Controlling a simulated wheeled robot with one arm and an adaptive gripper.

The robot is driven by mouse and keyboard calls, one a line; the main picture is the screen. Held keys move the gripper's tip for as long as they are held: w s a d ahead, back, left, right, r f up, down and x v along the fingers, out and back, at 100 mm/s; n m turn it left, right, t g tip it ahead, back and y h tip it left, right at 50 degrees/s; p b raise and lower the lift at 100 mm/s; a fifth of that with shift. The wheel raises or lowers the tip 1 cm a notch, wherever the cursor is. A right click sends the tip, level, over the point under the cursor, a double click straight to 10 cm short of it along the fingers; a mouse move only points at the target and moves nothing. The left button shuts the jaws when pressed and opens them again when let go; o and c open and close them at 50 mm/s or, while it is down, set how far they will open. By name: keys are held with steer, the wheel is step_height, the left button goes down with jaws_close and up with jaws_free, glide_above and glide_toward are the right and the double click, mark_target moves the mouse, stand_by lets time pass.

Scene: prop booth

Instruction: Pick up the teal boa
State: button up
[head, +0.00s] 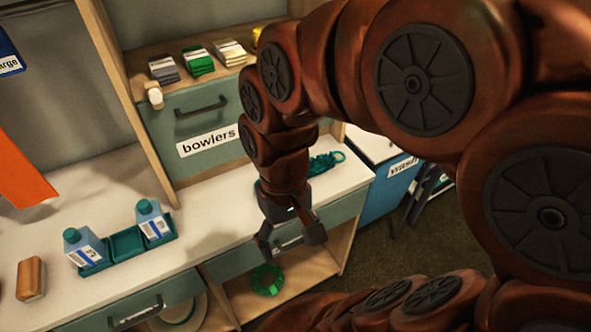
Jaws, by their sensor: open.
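A teal boa (326,162), a bunched, braided-looking teal strand, lies on the white counter at the right, partly hidden behind my arm. My gripper (290,238) is open, points down and has nothing between its fingers. In the picture it is below and left of the teal boa, over the counter's front edge. How high it is above the counter I cannot tell.
Folded cloths (201,60) lie above the "bowlers" drawer (205,120). A blue bin (375,190) stands right.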

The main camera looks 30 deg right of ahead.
steer(key=shift+o, duration=0.7)
steer(key=w+m+y+b, duration=0.1)
steer(key=w+m+y, duration=0.1)
steer(key=w, duration=0.8)
steer(key=shift+d+r+m, duration=0.15)
steer(key=shift+d+m, duration=0.3)
steer(key=shift+m, duration=0.25)
steer(key=m+t+y+b, duration=0.3)
steer(key=m+y+b, duration=0.1)
steer(key=m, duration=1.1)
glide_above(315, 163)
step_height(315, 163, down, 13)
steer(key=shift+p+x, duration=1.05)
steer(key=shift+x, duration=2.85)
steer(key=shift+a, duration=0.1)
steer(key=shift+c, duration=0.3)
steer(key=c, duration=1.2)
